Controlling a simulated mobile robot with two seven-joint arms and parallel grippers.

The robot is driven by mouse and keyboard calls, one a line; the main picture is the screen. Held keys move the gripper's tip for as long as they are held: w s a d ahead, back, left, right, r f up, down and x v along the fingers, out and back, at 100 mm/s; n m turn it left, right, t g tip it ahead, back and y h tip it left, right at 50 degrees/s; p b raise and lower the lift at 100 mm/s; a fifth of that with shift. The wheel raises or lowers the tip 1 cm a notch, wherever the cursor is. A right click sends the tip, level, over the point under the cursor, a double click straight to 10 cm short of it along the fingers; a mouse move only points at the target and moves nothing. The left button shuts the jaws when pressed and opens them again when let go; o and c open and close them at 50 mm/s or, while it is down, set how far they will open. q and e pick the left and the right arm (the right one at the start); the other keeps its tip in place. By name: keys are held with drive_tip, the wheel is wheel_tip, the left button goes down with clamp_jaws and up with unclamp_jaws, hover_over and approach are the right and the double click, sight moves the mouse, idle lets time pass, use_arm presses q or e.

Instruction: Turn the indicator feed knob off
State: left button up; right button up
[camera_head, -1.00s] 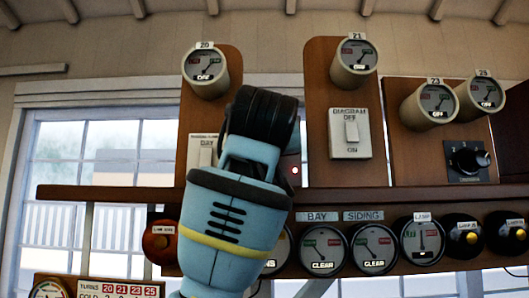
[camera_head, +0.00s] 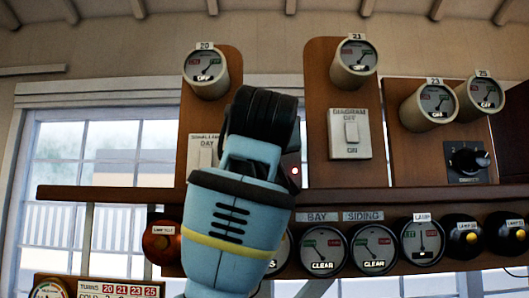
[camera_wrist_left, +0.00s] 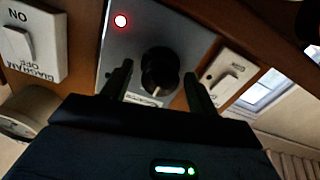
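The black feed knob (camera_wrist_left: 160,70), with a pale pointer line, sits on a grey metal plate (camera_wrist_left: 135,30) in the left wrist view. A lit red lamp (camera_wrist_left: 120,20) is on the same plate. My left gripper (camera_wrist_left: 158,72) is open, with one finger on each side of the knob; I cannot tell whether the fingers touch it. In the head view my left gripper and arm (camera_head: 262,118) hide the knob and most of its plate. Only the red lamp (camera_head: 295,170) shows at the right edge of the arm. My right gripper is not in view.
The diagram switch (camera_head: 351,131) is right of the arm, and another light switch (camera_head: 203,152) is close on its left. A wooden shelf (camera_head: 400,194) runs across below. Dials and black knobs line the board under it. A dark rotary knob (camera_head: 468,160) is farther right.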

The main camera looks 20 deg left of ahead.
use_arm(q)
drive_tip(key=v, duration=0.7)
drive_tip(key=shift+s, duration=0.4)
drive_tip(key=shift+d, duration=0.1)
